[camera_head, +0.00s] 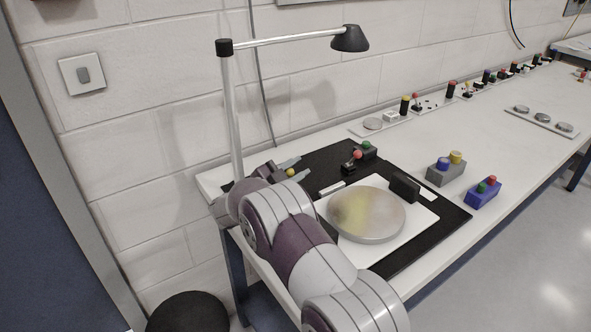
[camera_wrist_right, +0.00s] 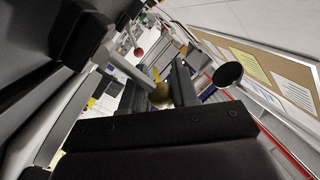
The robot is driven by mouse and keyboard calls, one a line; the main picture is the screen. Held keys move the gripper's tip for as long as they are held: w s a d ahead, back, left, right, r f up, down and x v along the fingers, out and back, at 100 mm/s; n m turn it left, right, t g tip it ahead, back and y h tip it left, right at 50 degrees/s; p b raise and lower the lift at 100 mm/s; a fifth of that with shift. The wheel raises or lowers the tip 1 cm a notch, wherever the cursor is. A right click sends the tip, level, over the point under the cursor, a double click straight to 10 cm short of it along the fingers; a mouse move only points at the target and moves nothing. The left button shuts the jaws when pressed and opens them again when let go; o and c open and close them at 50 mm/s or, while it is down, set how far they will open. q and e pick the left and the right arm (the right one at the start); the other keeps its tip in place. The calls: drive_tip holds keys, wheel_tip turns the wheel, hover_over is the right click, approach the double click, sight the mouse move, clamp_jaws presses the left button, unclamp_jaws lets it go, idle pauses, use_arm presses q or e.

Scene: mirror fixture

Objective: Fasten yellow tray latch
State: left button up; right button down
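A small yellow knob (camera_head: 290,172), which I take for the tray latch's handle, is at the left back of the black mat (camera_head: 425,245). My right gripper (camera_head: 294,170) is there, its fingers apart on either side of the knob. The latch body is hidden by my gripper and arm. A white tray (camera_head: 420,228) holds a round mirror (camera_head: 365,213) with a yellowish smear. My left gripper is in neither view.
A red-knobbed black latch (camera_head: 352,163) and a green-topped block (camera_head: 367,150) stand behind the tray. A black block (camera_head: 404,187) is at its right. A desk lamp (camera_head: 349,38) overhangs the mat. Grey (camera_head: 446,172) and blue (camera_head: 483,194) blocks sit further right.

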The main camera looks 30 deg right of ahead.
drive_tip(key=s+m+b, duration=0.1)
drive_tip(key=m+b, duration=0.1)
drive_tip(key=b, duration=0.1)
drive_tip(key=s+f+m+b, duration=0.1)
drive_tip(key=m+b, duration=0.1)
drive_tip(key=shift+f+h+b, duration=0.2)
drive_tip(key=shift+h+b, duration=0.1)
drive_tip(key=shift+b, duration=0.1)
drive_tip(key=shift+s+r+m+b, duration=0.1)
drive_tip(key=shift+s+m+b, duration=0.05)
drive_tip(key=shift+m+b, duration=0.25)
drive_tip(key=shift+s+r, duration=0.1)
drive_tip(key=shift+r, duration=0.25)
drive_tip(key=c, duration=0.9)
unclamp_jaws()
drive_tip(key=shift+c, duration=0.2)
